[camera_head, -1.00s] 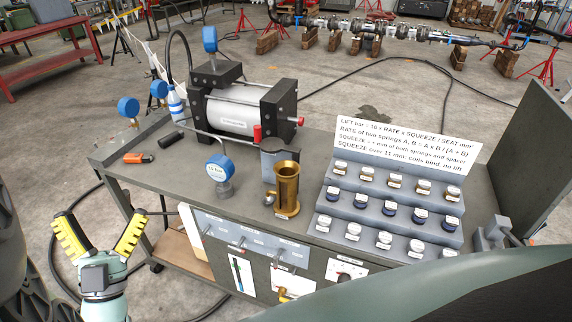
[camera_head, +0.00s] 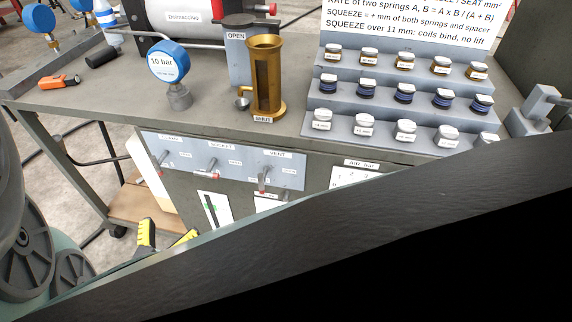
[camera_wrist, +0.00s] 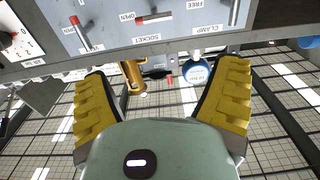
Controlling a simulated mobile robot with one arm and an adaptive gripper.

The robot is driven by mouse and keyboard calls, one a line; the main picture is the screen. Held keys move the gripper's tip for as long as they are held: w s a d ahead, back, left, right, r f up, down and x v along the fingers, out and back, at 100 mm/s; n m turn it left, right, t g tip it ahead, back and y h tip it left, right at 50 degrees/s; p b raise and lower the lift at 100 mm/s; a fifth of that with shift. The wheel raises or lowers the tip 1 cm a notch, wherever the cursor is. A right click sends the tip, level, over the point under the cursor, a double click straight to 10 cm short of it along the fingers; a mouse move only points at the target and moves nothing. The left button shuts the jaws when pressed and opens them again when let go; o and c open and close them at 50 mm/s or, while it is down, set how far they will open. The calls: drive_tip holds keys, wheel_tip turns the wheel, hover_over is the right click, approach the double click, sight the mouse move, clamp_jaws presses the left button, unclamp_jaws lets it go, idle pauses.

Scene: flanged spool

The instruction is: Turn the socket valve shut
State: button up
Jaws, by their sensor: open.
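The socket valve (camera_head: 212,166) is the middle of several levers on the grey front panel (camera_head: 190,152) below the tabletop. In the wrist view the panel is upside down. The socket lever (camera_wrist: 155,17) lies sideways there, its red end by an OPEN label. My gripper (camera_wrist: 163,78) has its two yellow padded fingers spread wide, empty, pointing at the panel. Nothing touches the socket lever. In the head view my gripper (camera_head: 166,236) shows only as yellow fingertips below the panel; my own arm hides the rest.
The clamp lever (camera_wrist: 233,12) and the vent lever (camera_head: 263,178) flank the socket lever closely. Above, the tabletop carries a blue gauge (camera_head: 168,62), a brass barrel (camera_head: 265,90) and a stepped rack (camera_head: 390,75) of springs. Floor is open left of the bench.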

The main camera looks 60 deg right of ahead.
sight(210, 168)
drive_tip(key=b+x, duration=0.1)
drive_tip(key=x, duration=1.5)
drive_tip(key=shift+s+f, duration=0.25)
drive_tip(key=shift+f, duration=0.4)
drive_tip(key=c, duration=1)
